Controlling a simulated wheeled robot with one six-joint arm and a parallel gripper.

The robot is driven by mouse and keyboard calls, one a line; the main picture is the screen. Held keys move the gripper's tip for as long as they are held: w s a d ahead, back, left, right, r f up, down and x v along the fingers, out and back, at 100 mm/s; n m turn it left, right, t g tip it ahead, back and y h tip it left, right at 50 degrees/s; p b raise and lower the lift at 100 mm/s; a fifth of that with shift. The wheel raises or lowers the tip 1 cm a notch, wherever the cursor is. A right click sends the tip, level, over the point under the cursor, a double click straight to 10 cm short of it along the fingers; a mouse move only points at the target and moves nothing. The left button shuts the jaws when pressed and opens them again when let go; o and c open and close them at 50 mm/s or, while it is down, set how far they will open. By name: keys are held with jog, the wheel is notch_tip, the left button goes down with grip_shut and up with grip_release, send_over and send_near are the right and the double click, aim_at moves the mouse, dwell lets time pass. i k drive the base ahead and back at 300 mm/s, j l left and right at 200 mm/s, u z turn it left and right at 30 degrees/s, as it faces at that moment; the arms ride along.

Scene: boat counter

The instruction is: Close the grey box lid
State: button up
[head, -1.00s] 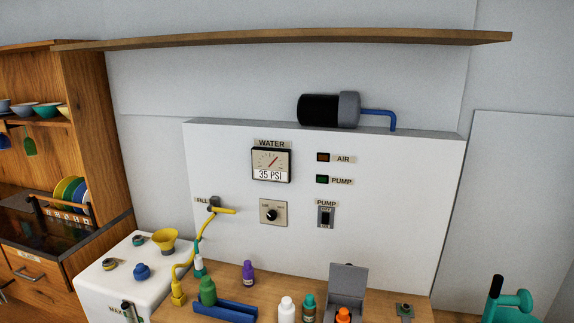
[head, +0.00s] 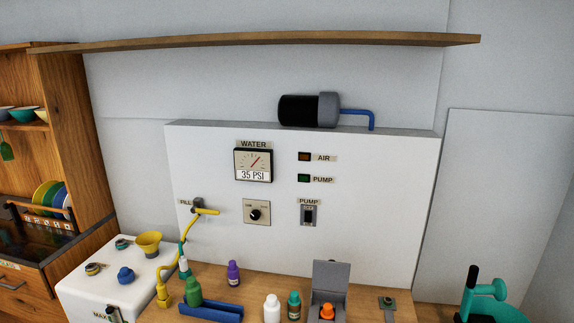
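The grey box (head: 330,277) stands on the wooden counter against the white panel, near the bottom edge of the head view. Its lid is up, standing roughly upright at the back. An orange-topped item (head: 327,311) shows in front of the lid, seemingly inside the box. The lower front of the box is at the picture's edge and only partly seen. My gripper is not in view.
White (head: 272,309) and teal (head: 294,306) bottles stand left of the box, near a blue tray (head: 211,312). A small switch unit (head: 388,305) sits to its right. A teal device with a black handle (head: 487,300) is farther right.

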aim_at(331, 274)
jog(key=i+z, duration=0.2)
jog(key=i, duration=0.3)
jog(key=i+j+z, duration=0.2)
jog(key=i, duration=0.35)
